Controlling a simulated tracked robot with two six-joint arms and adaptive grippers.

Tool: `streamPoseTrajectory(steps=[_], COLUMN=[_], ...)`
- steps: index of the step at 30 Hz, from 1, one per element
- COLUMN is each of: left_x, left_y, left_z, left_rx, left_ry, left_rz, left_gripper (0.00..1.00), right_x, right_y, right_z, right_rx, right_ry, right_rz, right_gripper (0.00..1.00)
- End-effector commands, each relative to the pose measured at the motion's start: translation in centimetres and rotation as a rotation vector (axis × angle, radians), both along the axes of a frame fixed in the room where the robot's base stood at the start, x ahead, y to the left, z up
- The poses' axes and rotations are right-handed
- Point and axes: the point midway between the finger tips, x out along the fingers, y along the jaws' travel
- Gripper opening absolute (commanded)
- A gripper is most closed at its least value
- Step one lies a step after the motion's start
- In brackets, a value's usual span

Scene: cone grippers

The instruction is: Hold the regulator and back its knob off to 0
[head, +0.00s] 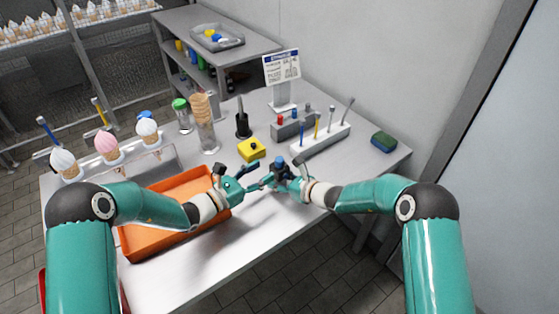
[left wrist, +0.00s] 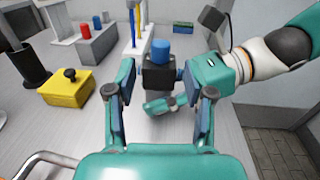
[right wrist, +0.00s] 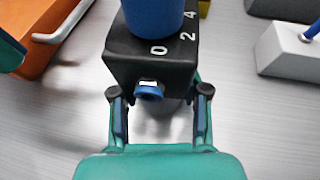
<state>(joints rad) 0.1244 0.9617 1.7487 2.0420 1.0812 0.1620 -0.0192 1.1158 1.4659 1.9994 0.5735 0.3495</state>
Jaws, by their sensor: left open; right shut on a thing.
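The regulator (head: 283,175) is a small black block with a blue knob (head: 279,160) on top, held over the front of the table. In the right wrist view, the regulator body (right wrist: 140,62) bears the marks 0, 2 and 4 beside the knob (right wrist: 155,14), and a blue-and-white fitting shows on its side. My right gripper (right wrist: 160,115) is shut on the regulator. My left gripper (left wrist: 163,88) is open, its fingers apart on either side of the regulator (left wrist: 158,76) in the left wrist view, facing it. I cannot see a pointer on the knob.
An orange tray (head: 135,240) lies left of my left gripper. A yellow box (head: 251,149) with a black button stands just behind the grippers. A green-and-blue sponge (head: 384,141) lies right; the front right tabletop is clear.

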Motion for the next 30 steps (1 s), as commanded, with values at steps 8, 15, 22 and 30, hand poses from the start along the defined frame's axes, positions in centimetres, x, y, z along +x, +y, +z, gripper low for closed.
streamPoseTrajectory(steps=[8,15,22,30], left_x=[3.3,4.6,4.8,4.7], left_y=[-4.0,-5.5,-5.6,-5.6], left_z=[0.0,0.0,0.0,0.0], left_rx=[0.000,0.000,0.000,0.000], left_ry=[-0.001,-0.001,0.000,0.000], left_rz=[-0.003,-0.001,-0.001,-0.001], left_gripper=[0.53,0.53,0.53,0.19], right_x=[0.0,0.0,0.0,0.0], right_y=[0.0,0.0,0.0,0.0], right_z=[0.0,0.0,0.0,0.0], right_rx=[0.000,0.000,0.000,0.000], right_ry=[-0.001,0.000,0.000,0.000], right_rz=[-0.001,-0.001,0.000,0.000], right_gripper=[0.01,0.01,0.01,0.01])
